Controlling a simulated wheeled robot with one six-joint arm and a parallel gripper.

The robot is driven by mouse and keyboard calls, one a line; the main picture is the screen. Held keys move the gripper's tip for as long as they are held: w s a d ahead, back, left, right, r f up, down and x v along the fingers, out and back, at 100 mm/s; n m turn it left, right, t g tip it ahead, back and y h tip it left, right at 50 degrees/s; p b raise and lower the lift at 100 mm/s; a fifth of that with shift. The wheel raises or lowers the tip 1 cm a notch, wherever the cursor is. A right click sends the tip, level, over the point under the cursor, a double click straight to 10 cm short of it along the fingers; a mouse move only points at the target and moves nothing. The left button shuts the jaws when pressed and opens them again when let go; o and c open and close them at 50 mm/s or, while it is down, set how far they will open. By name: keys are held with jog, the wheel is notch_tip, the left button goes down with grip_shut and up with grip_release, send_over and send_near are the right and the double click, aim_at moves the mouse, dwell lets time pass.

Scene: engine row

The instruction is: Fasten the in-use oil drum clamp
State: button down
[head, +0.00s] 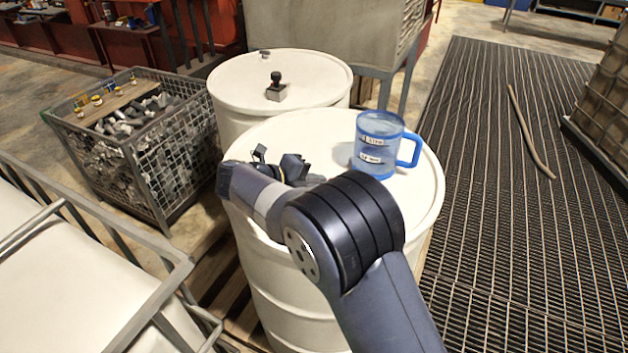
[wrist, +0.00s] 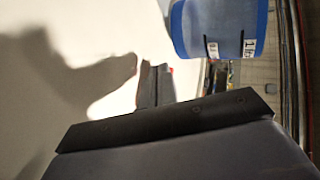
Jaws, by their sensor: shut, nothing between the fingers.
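Two cream drums stand one behind the other. The front drum (head: 405,205) carries a clear blue measuring jug (head: 379,143) on its lid. The jug also shows at the top of the wrist view (wrist: 218,28). The rear drum (head: 232,112) has a small grey clamp block with a dark knob (head: 276,90) on its lid. My gripper (wrist: 156,84) is shut and empty, low over the front drum's lid, left of the jug. Dark parts cluster beside it in the head view; I cannot tell a clamp from my gripper there, as my arm covers much of that area.
A wire mesh crate (head: 180,150) of grey scrap stands left of the drums. A railing (head: 95,235) crosses the lower left.

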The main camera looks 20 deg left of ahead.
jog(key=b+v, duration=0.2)
jog(key=v, duration=0.8)
jog(key=shift+s+a+r, duration=0.15)
jog(key=shift+s+a, duration=0.1)
jog(key=shift+s, duration=0.05)
jog(key=shift+w, duration=0.1)
